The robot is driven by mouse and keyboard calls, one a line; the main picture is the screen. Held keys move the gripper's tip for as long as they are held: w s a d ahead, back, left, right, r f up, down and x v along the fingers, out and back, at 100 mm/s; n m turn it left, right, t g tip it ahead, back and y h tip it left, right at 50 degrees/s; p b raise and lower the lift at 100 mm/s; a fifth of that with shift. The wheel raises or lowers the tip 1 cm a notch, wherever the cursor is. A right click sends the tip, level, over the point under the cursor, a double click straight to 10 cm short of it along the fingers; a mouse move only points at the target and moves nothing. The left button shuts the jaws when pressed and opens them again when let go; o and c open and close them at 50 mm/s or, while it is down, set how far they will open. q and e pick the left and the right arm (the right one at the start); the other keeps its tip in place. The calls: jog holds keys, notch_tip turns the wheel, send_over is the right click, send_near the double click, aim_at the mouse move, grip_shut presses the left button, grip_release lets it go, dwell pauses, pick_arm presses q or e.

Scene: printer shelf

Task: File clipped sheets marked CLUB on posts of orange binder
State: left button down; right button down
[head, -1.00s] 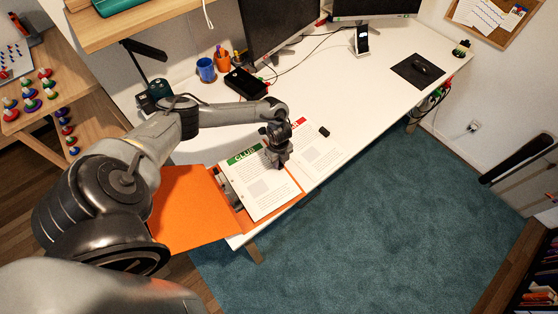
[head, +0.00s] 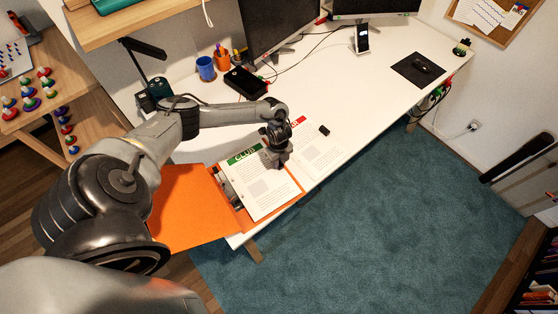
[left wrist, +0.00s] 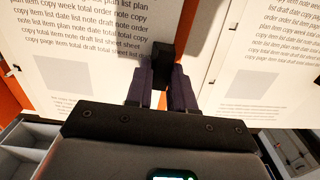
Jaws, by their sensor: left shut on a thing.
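The white sheets with a green CLUB header (head: 246,178) lie over the right part of the open orange binder (head: 185,208). My left gripper (head: 277,163) is at their right edge. In the left wrist view its two dark fingers (left wrist: 161,90) are shut on a black clip (left wrist: 163,68) at the sheets' edge. Part of the metal post mechanism (head: 229,188) shows at the sheets' left edge. Whether the posts pass through the holes I cannot tell. My right gripper is not in view.
Another sheet stack with a red header (head: 318,150) lies just right of the binder, with a black clip (head: 324,131) on it. A black box (head: 245,82), a blue cup (head: 206,68) and an orange cup (head: 223,61) stand behind. The desk's right side is mostly clear.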

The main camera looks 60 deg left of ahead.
pick_arm(q)
jog(key=shift+f, duration=0.45)
dwell(0.4)
dwell(0.3)
jog(key=c, duration=0.9)
grip_release()
jog(key=o, duration=0.5)
jog(key=shift+r, duration=0.1)
jog(key=shift+r+p, duration=0.55)
jog(key=shift+r, duration=0.1)
notch_tip(320, 180, up, 6)
jog(key=p, duration=0.5)
jog(key=shift+f, duration=0.2)
